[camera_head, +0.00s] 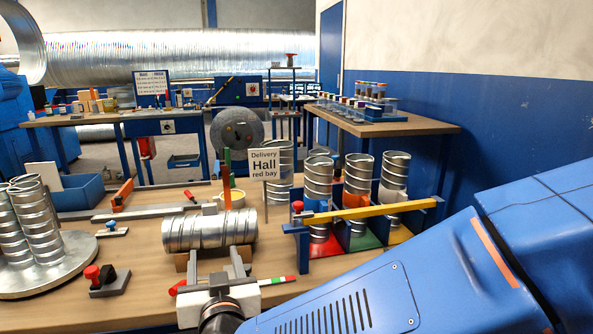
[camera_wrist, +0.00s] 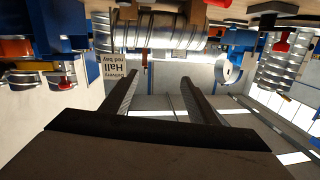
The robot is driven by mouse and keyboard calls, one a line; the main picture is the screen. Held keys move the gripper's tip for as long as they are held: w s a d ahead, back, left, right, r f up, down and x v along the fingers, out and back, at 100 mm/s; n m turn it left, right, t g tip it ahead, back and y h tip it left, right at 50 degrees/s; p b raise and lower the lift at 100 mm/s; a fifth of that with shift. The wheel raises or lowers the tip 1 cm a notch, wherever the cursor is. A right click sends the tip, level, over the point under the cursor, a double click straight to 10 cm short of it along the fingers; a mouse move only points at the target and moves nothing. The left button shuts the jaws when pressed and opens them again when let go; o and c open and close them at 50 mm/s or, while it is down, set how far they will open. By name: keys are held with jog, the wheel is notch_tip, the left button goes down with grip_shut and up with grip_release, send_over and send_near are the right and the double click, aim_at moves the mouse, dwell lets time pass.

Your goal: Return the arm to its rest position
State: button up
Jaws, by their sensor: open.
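My gripper (camera_head: 217,264) is open and empty, just in front of a silver spiral duct piece (camera_head: 210,231). The duct lies sideways on brown supports on the workbench (camera_head: 140,313). In the wrist view, the two dark fingers (camera_wrist: 161,78) stand apart with nothing between them. The duct (camera_wrist: 150,30) shows beyond their tips in that inverted view. Whether the tips touch the duct or supports is hard to tell. My blue arm reaches in from the lower right of the head view.
A blue rack (camera_head: 292,231) with upright ducts, coloured bays and a yellow bar (camera_head: 370,210) stands right of the duct. A sign (camera_head: 264,163) reads "Delivery Hall red bay". A round plate (camera_head: 75,270) of ducts is at left. A red-knobbed box (camera_head: 109,281) sits near the front.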

jog(key=w+d+r+g+y, duration=0.2)
jog(key=w+d+g, duration=0.1)
jog(key=w+d, duration=0.35)
jog(key=s+d+f+n+g, duration=0.1)
jog(key=s+d+f+g, duration=0.15)
jog(key=d, duration=1.05)
jog(key=s+d+f+m+g+h, duration=0.1)
jog(key=s+d+f+g+h, duration=0.1)
jog(key=s+d, duration=0.3)
jog(key=s+d+f+m+g+h, duration=0.1)
jog(key=s+d, duration=0.5)
jog(key=d, duration=0.6)
jog(key=s+d+f+m+g+h, duration=0.1)
jog(key=s+d+f+g+h, duration=0.2)
jog(key=d, duration=0.6)
notch_tip(320, 180, down, 3)
jog(key=shift+s+f+m+h, duration=0.2)
jog(key=shift+s+m+h, duration=0.2)
jog(key=shift+s+h, duration=0.7)
jog(key=shift+s, duration=0.1)
jog(key=shift+c, duration=0.6)
